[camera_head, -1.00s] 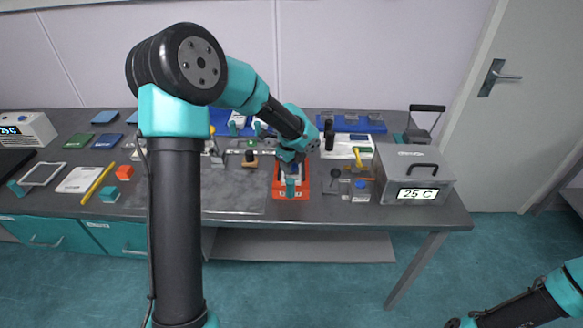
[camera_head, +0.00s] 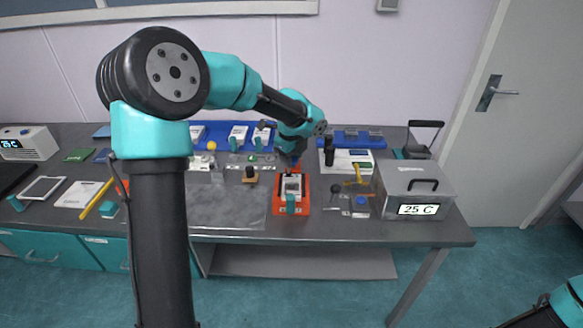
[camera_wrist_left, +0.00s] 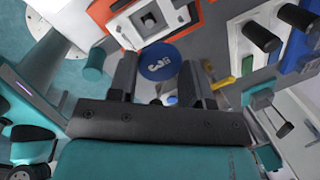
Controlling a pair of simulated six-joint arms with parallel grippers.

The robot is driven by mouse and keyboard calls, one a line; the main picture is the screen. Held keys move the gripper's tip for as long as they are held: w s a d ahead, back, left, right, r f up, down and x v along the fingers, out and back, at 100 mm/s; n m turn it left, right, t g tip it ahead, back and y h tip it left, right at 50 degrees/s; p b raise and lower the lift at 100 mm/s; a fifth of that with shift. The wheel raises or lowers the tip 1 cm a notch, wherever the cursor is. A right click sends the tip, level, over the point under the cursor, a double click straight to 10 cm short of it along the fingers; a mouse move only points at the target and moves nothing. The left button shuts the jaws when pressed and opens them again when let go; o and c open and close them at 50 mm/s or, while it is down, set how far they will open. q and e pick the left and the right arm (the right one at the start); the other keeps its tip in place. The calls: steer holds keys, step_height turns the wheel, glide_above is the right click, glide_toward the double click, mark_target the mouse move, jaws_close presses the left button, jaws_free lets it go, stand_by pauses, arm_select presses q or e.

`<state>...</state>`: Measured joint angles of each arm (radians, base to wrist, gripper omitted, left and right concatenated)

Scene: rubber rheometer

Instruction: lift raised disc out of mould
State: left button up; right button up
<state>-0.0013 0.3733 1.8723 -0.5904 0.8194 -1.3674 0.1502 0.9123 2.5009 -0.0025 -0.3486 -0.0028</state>
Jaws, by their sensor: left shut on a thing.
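The mould (camera_head: 292,183) is a pale grey block with a dark middle, set in an orange tray (camera_head: 277,207) near the bench's front edge. In the left wrist view the mould (camera_wrist_left: 148,17) and the orange tray (camera_wrist_left: 104,10) show at the top. My left gripper (camera_head: 291,165) is above the mould, with its fingers pointing down. It is shut on a round blue disc with white lettering (camera_wrist_left: 160,61), which sits between the fingertips and appears clear of the mould. The disc is too small to make out well in the head view. Only part of my right arm shows at the bottom right.
A grey box reading 25 C (camera_head: 416,190) stands to the right. A small clear stand with a blue knob (camera_head: 361,201) and a yellow-handled tool (camera_head: 358,174) are between it and the tray. A bare dark mat (camera_head: 228,208) lies left of the tray.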

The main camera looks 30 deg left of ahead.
arm_select(q)
steer(key=shift+r, duration=0.45)
